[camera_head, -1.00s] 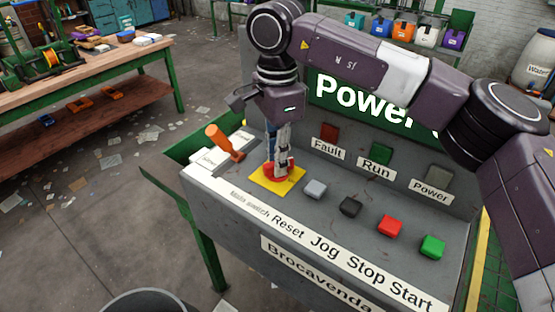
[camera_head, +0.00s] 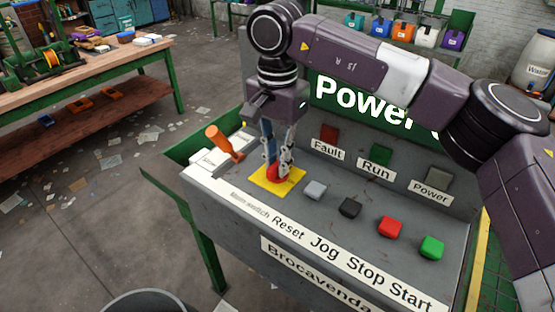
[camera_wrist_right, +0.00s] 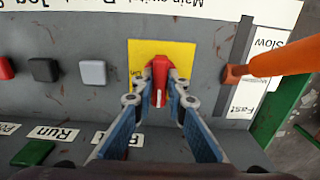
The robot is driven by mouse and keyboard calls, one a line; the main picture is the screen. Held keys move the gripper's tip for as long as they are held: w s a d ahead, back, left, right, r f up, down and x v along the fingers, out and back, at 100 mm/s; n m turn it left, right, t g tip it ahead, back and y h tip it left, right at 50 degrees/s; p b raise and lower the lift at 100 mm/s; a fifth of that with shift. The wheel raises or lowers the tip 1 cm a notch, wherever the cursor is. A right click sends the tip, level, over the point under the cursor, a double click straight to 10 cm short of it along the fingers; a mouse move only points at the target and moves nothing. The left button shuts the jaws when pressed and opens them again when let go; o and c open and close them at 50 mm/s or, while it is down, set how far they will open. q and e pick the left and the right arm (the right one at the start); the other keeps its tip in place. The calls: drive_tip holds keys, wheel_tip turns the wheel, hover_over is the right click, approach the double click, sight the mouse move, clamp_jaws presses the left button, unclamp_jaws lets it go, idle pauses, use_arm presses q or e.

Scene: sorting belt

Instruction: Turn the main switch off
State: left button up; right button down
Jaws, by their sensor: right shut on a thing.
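The main switch is a red knob (camera_head: 276,174) on a yellow plate (camera_head: 261,183), on the grey sloping panel above the printed label "Main switch". My right gripper (camera_head: 279,166) reaches down onto it from above, its fingers on either side of the knob. In the right wrist view the red knob (camera_wrist_right: 160,72) sits between the two fingertips (camera_wrist_right: 158,92), on the yellow plate (camera_wrist_right: 136,52). A pale line on the knob points towards my gripper's palm. The fingers are shut on the knob and partly hide it in the head view. My left gripper is not in view.
An orange lever (camera_head: 219,140) stands just left of the switch. Grey (camera_head: 315,190), black (camera_head: 350,207), red (camera_head: 390,227) and green (camera_head: 432,246) buttons run to the right. Fault (camera_head: 329,132), Run (camera_head: 381,154) and Power (camera_head: 438,177) lamps sit behind, all dim.

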sight(277, 162)
drive_tip(key=shift+w+r, duration=0.1)
drive_tip(key=shift+r, duration=0.1)
drive_tip(key=c, duration=2)
unclamp_jaws()
drive_tip(key=shift+o, duration=0.3)
drive_tip(key=shift+f, duration=0.1)
wheel_tip(277, 162, up, 12)
